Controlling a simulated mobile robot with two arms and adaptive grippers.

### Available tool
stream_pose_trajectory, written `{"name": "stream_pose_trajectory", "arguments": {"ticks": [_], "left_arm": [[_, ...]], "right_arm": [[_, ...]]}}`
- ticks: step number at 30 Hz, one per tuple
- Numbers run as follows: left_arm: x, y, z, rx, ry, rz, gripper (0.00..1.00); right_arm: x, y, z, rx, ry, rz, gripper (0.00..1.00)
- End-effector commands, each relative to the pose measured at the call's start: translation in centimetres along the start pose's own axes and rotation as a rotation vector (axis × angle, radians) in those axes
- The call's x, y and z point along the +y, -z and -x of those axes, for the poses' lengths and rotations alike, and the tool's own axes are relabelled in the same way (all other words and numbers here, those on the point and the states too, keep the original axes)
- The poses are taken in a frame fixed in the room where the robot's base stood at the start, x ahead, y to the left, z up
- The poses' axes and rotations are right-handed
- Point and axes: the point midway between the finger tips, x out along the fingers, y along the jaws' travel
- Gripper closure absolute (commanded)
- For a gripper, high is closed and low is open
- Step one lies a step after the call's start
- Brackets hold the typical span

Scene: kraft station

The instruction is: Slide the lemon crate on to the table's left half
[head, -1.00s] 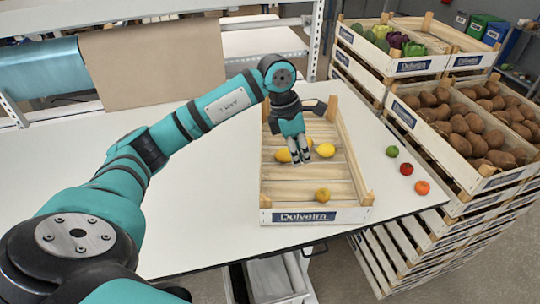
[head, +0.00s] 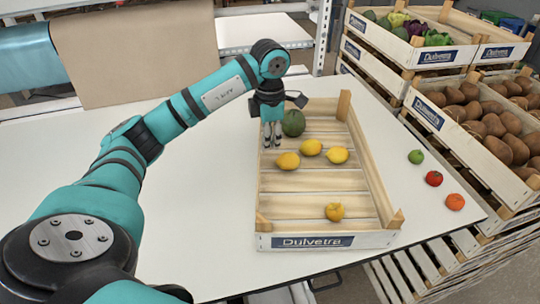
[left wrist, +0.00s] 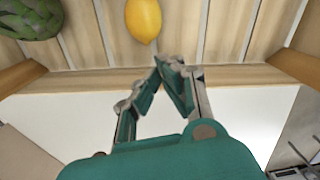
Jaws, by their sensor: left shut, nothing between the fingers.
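The lemon crate (head: 315,241), a slatted wooden box with a blue "Dulvetra" label, stands on the white table (head: 210,210), near its front edge. Three lemons (head: 311,147), a yellow-orange fruit (head: 335,211) and a dark green round item (head: 293,122) lie in it. My left gripper (head: 272,145) points down at the crate's left long wall, fingers shut and empty. In the left wrist view the fingertips (left wrist: 166,62) overlap that wall's rim (left wrist: 85,82), below a lemon (left wrist: 143,18); contact cannot be told. My right gripper is not in view.
A lime (head: 416,157), a tomato (head: 433,178) and an orange fruit (head: 455,202) lie on the table right of the crate. Stacked crates with potatoes (head: 490,125) stand beyond the right edge. The table left of the crate is free except beneath my arm.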

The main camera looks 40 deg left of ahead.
Motion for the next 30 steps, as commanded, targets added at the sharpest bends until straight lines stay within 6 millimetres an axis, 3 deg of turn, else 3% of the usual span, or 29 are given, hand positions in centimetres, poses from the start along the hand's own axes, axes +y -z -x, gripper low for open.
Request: {"name": "stream_pose_trajectory", "arguments": {"ticks": [15, 21, 30], "left_arm": [[-0.1, 0.0, -8.0, 0.001, 0.003, -0.001, 1.00], [-0.1, 0.0, -9.1, -0.001, 0.000, -0.001, 1.00], [0.0, 0.1, -9.2, -0.001, 0.000, -0.001, 1.00]], "right_arm": [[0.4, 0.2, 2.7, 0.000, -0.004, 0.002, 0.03], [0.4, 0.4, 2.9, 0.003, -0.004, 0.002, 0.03], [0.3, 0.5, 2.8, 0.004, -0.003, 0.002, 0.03]]}}
